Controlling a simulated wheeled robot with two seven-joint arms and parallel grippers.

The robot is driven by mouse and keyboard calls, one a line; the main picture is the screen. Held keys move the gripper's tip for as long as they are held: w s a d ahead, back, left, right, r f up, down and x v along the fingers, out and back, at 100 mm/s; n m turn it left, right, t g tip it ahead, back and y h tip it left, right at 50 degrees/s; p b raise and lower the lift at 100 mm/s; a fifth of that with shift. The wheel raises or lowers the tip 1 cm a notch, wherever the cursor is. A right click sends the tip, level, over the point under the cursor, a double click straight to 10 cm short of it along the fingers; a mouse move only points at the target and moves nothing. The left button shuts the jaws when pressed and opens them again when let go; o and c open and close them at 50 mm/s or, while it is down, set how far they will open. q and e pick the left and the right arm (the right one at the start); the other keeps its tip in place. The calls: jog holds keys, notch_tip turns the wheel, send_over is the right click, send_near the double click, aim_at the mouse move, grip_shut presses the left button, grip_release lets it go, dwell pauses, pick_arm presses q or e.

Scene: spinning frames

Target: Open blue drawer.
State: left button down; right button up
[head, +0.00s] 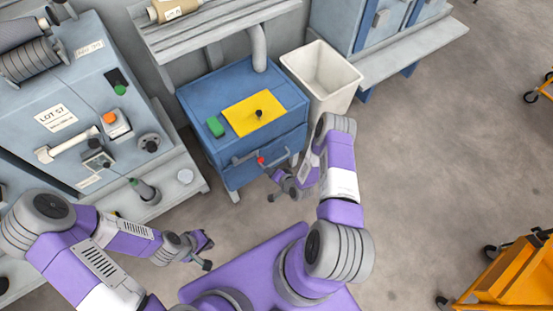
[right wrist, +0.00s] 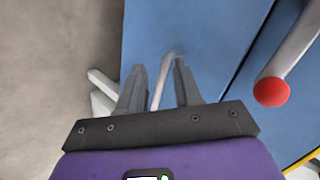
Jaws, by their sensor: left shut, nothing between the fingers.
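A blue drawer cabinet (head: 222,161) stands at the upper middle in the head view. Its blue front (right wrist: 208,30) fills much of the right wrist view, with a dark gap between two panels. A grey bar with a red ball end (right wrist: 271,92) sits on the right panel; the red ball also shows in the head view (head: 261,161). My right gripper (right wrist: 158,80) is open at the front, with a thin pale curved handle (right wrist: 168,62) between its fingers. I see gaps beside the handle. My left gripper (head: 207,253) is shut and empty, low and away from the cabinet.
On the cabinet top lie a yellow sheet (head: 243,120) with a black knob and a green block (head: 215,127). A white bin (head: 322,75) stands close on its right. A grey-blue machine (head: 60,110) is at left, an orange cart (head: 515,275) at lower right.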

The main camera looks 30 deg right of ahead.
jog(key=s+d+f+m+t, duration=0.1)
jog(key=d+f+m+t, duration=0.1)
jog(key=d+m+t, duration=0.3)
jog(key=shift+t+h, duration=0.3)
jog(key=b+x, duration=0.1)
jog(key=x, duration=0.2)
jog(key=d+x, duration=0.1)
jog(key=x, duration=0.3)
jog(key=shift+d+r+b, duration=0.2)
jog(key=shift+b, duration=0.15)
grip_shut()
